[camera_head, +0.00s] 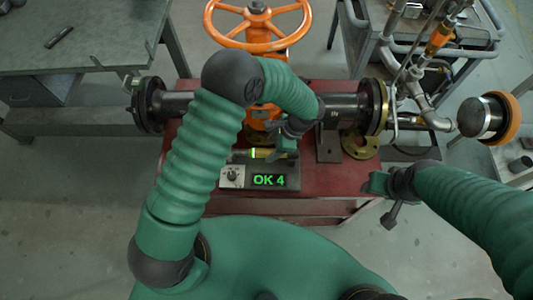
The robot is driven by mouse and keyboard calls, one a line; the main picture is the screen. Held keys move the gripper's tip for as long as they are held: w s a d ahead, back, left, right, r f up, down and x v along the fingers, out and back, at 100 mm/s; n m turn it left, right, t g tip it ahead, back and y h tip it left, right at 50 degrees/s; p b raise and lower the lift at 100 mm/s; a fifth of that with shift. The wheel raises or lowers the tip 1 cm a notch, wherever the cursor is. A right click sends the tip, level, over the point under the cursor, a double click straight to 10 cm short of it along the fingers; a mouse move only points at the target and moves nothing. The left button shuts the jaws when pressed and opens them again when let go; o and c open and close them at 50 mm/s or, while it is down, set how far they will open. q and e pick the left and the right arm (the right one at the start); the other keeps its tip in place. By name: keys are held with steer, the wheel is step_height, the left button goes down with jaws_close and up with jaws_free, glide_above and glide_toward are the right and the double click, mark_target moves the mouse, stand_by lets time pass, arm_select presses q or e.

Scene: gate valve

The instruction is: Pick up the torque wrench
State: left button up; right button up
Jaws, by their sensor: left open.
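A slim bar with a yellowish part and a bright green band, which looks like the torque wrench (245,154), lies just behind the box with the lit "OK 4" display (270,180) on the red bench. My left gripper (284,145) is open and sits at the bar's right end, pointing down. The gripper hides that end, and I cannot tell whether they touch. My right gripper (378,187) hangs at the bench's right edge, away from the bar. Its jaws are too unclear to read.
The orange handwheel (258,22) and its valve stand behind the bar. Dark flanged pipes (350,107) run to both sides. A grey table (90,35) is at the upper left, and a pipe assembly with an orange-rimmed cap (483,118) is at the right.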

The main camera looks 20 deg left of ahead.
mark_target(270, 150)
arm_select(q)
steer(key=x, duration=0.3)
steer(key=shift+w+d+f, duration=0.15)
steer(key=shift+w+f, duration=0.1)
steer(key=a+f, duration=0.1)
steer(key=s+a+f, duration=0.1)
steer(key=a, duration=0.1)
steer(key=shift+a, duration=0.2)
steer(key=shift+w+d+r, duration=0.1)
steer(key=shift+w+d, duration=0.1)
steer(key=shift+d, duration=0.75)
steer(key=c, duration=0.6)
steer(key=shift+d, duration=0.15)
steer(key=shift+c, duration=2.3)
steer(key=shift+a, duration=0.3)
jaws_close()
steer(key=shift+s+a, duration=0.1)
steer(key=shift+a, duration=0.35)
steer(key=shift+d, duration=0.3)
arm_select(e)
steer(key=shift+w+a, duration=0.25)
steer(key=shift+a, duration=0.3)
steer(key=shift+a+r, duration=0.1)
